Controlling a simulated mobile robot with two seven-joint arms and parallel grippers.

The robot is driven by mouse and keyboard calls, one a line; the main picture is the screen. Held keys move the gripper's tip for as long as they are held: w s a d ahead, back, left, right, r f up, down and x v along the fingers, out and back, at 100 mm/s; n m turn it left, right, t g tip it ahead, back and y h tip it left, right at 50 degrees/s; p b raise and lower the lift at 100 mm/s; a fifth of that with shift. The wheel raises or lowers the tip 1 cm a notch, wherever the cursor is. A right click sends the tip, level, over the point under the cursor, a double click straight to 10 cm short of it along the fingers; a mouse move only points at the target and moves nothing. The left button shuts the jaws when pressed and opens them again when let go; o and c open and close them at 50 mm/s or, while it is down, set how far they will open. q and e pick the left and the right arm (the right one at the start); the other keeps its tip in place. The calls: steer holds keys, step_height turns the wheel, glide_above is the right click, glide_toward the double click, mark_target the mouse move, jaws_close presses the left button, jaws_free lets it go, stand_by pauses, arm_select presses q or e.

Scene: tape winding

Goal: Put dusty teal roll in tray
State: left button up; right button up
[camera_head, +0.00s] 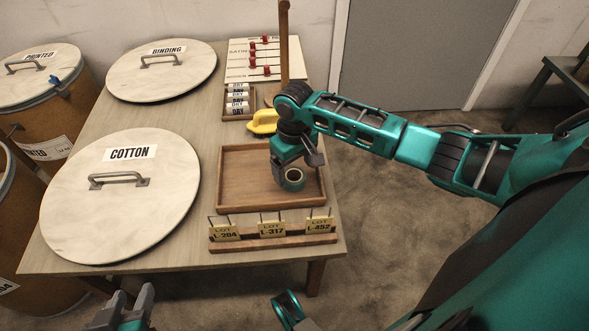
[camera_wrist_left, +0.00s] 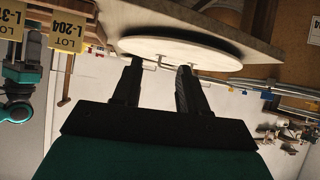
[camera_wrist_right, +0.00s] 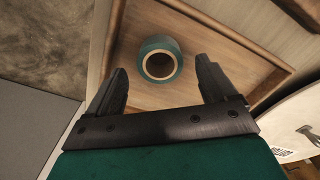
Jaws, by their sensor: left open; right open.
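The dusty teal roll (camera_head: 291,180) stands on end in the wooden tray (camera_head: 236,198), toward the tray's right side. It also shows in the right wrist view (camera_wrist_right: 159,62), with its hollow core facing up, on the tray floor (camera_wrist_right: 215,72). My right gripper (camera_head: 298,165) is over the roll and open; in the right wrist view its fingers (camera_wrist_right: 160,85) are apart with nothing between them, and the roll lies beyond the tips. My left gripper (camera_head: 127,303) is open and empty, in front of the table's near edge. It also shows in the left wrist view (camera_wrist_left: 158,72).
A rack of lot tags (camera_head: 271,229) stands before the tray. The COTTON lid (camera_head: 120,215) lies left of it, the BINDING lid (camera_head: 162,75) behind.

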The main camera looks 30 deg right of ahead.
mark_target(295, 176)
arm_select(q)
steer(key=p, duration=0.1)
steer(key=a+r+p, duration=0.1)
steer(key=shift+s+r+p, duration=0.3)
steer(key=shift+s+p, duration=0.05)
steer(key=shift+p, duration=0.05)
arm_select(e)
step_height(295, 176, up, 9)
steer(key=shift+r, duration=0.15)
